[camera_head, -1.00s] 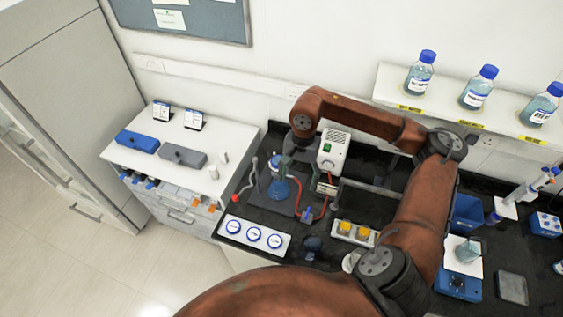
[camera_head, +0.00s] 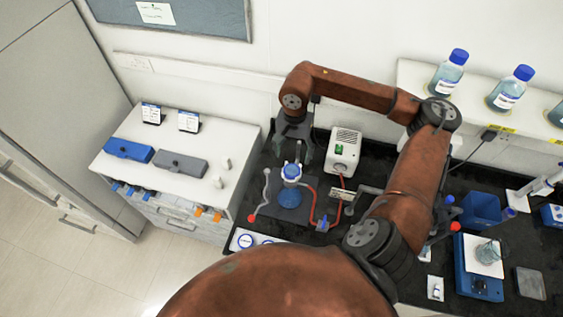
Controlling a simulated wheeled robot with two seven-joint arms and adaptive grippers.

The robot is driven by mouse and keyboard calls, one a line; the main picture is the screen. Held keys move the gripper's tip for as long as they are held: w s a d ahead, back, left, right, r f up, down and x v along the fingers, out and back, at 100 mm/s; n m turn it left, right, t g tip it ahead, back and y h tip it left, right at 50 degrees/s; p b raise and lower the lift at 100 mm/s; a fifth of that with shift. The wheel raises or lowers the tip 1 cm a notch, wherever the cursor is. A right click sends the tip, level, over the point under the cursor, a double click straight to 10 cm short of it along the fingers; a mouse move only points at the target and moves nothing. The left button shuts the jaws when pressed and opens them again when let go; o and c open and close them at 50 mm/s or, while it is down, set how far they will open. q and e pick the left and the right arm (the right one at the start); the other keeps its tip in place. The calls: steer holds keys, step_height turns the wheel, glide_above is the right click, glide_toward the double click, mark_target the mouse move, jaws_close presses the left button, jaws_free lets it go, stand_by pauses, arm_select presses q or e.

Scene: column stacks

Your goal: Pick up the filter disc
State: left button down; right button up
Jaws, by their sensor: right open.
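A pale tray (camera_head: 237,247) at the bench's front left holds round white discs with blue rings, the nearest match to the filter disc. Only the left disc (camera_head: 246,241) and part of another show; my arm hides the rest. Their labels are too small to read. My left gripper is not in view.
A white box with a green switch (camera_head: 344,150) stands right of the gripper. A white cabinet (camera_head: 185,132) is at left. Blue-capped bottles (camera_head: 447,72) stand on the shelf. A beaker (camera_head: 489,252) sits at right.

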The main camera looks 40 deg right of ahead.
mark_target(291, 170)
steer(key=shift+s+f+p, duration=0.3)
steer(key=shift+s+f, duration=0.1)
steer(key=shift+f, duration=0.4)
steer(key=shift+s+a+f+p, duration=0.3)
steer(key=shift+s+f+p, duration=0.15)
steer(key=shift+f+p, duration=0.2)
steer(key=f, duration=0.1)
steer(key=w+f+p, duration=0.1)
steer(key=f, duration=0.1)
steer(key=shift+w+a, duration=0.1)
steer(key=shift+a, duration=0.05)
steer(key=shift+s+f, duration=0.25)
steer(key=shift+f, duration=0.3)
steer(key=shift+w, duration=0.2)
steer(key=shift+c, duration=1.2)
steer(key=shift+s, duration=0.2)
steer(key=c, duration=0.5)
steer(key=shift+c, duration=0.7)
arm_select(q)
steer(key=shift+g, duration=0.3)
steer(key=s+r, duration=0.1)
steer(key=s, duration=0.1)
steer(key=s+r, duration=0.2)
arm_select(e)
steer(key=shift+w, duration=0.1)
steer(key=shift+c, duration=0.4)
